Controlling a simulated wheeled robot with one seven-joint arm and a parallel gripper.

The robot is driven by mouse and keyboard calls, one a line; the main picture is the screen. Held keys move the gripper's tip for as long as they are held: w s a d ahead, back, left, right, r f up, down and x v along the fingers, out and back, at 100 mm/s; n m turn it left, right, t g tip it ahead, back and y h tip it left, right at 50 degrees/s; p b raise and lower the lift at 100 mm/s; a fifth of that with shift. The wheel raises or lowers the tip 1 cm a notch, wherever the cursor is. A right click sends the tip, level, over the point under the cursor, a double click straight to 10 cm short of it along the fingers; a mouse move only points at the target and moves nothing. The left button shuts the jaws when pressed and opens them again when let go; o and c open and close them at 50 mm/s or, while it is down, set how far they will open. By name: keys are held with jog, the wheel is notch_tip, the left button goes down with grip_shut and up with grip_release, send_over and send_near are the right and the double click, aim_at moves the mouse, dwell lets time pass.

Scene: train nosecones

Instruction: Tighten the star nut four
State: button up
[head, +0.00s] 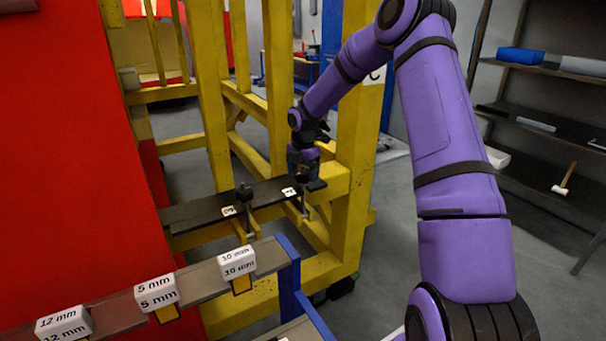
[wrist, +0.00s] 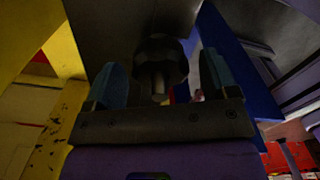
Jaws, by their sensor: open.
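Star nut four (head: 303,177) is a dark knob on a threaded rod beside the label "4" (head: 289,191), at the right end of a dark plate (head: 190,213) on the yellow frame. My gripper (head: 303,158) is right at it, reaching down over it, and partly hides it in the head view. In the wrist view, the dark round nut (wrist: 160,58) sits between the two blue-grey fingers of my gripper (wrist: 160,78). The fingers are open, with a visible gap on each side of the nut. Whether either finger touches it is hard to tell in the dim light.
Another star nut (head: 244,191) stands to the left by the label "3" (head: 228,210). Yellow frame posts (head: 357,150) rise close around my arm. A rail with white size labels (head: 157,292) is in front, and shelves (head: 550,125) stand at right.

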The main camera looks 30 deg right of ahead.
jog(key=shift+f, duration=0.35)
jog(key=shift+c, duration=0.3)
jog(key=c, duration=0.9)
jog(key=shift+o, duration=0.2)
